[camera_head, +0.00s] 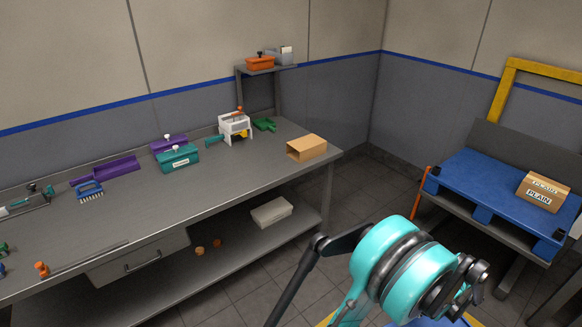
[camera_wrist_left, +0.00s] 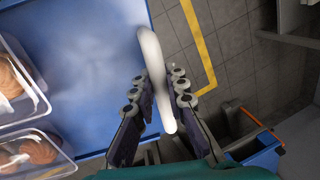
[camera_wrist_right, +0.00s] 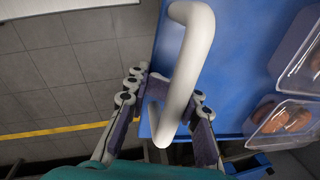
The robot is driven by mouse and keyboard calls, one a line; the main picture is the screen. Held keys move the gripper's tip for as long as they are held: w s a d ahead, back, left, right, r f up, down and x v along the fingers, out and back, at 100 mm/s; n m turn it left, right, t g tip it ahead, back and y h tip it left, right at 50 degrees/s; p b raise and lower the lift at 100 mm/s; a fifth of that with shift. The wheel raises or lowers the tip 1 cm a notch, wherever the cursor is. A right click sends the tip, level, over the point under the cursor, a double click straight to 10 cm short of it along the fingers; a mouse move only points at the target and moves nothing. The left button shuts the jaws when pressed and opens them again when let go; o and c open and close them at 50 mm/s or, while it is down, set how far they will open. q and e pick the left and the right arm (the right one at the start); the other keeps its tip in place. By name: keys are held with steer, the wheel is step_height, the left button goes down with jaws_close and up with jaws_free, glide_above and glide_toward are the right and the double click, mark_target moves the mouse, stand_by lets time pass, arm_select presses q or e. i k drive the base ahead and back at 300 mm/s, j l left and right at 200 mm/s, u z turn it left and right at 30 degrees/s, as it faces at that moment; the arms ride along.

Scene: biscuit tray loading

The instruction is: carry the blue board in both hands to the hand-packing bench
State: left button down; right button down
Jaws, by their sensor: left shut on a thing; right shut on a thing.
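The blue board (camera_wrist_left: 95,50) fills the left of the left wrist view and also shows in the right wrist view (camera_wrist_right: 238,60). My left gripper (camera_wrist_left: 162,95) is shut on a white looped handle (camera_wrist_left: 151,58) at the board's edge. My right gripper (camera_wrist_right: 168,105) is shut on the other white handle (camera_wrist_right: 195,62). Clear tubs of round brown biscuits (camera_wrist_left: 20,85) lie on the board and also show in the right wrist view (camera_wrist_right: 300,58). In the head view, one teal arm of mine shows at the bottom; the grippers are hidden there.
A long grey bench (camera_head: 225,168) along the left wall holds purple, teal and blue tools and an open cardboard box (camera_head: 307,148). A blue pallet (camera_head: 480,185) with a carton (camera_head: 543,190) stands at right on a stand. Tiled floor lies between them.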

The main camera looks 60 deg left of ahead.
mark_target(133, 212)
steer(key=u, duration=2.75)
steer(key=i+u, duration=0.4)
steer(key=i+l+u, duration=0.1)
steer(key=u, duration=0.25)
steer(key=i, duration=0.95)
steer(key=i+l, duration=0.15)
steer(key=i, duration=0.75)
